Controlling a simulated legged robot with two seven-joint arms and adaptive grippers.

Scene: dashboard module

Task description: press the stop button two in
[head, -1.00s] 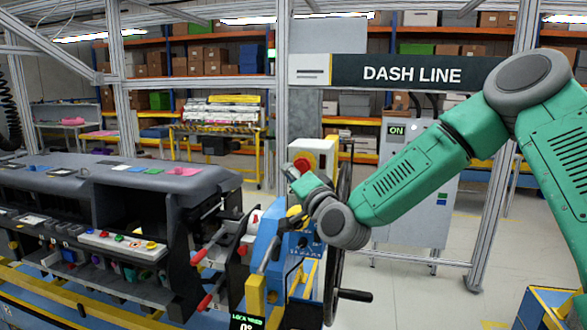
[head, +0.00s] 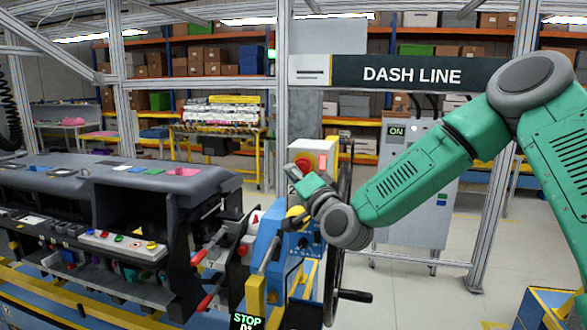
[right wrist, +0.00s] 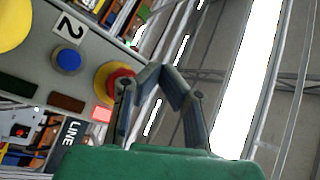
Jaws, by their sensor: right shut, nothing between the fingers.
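Stop button two is a red mushroom button (head: 303,161) with a yellow collar, on a light grey box labelled 2 (right wrist: 68,27). In the right wrist view the red button (right wrist: 121,78) sits beside a blue button (right wrist: 68,60), partly behind a finger. My right gripper (head: 291,170) is shut and empty, its fingertips right at the button's lower left in the head view. The fingers also show in the right wrist view (right wrist: 162,72), overlapping the button's edge. I cannot tell whether they touch it. A small red-pink lamp (head: 323,162) glows beside the button. My left gripper is out of view.
A display (head: 246,321) at the bottom reads STOP. The dark dashboard module (head: 120,190) fills the left.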

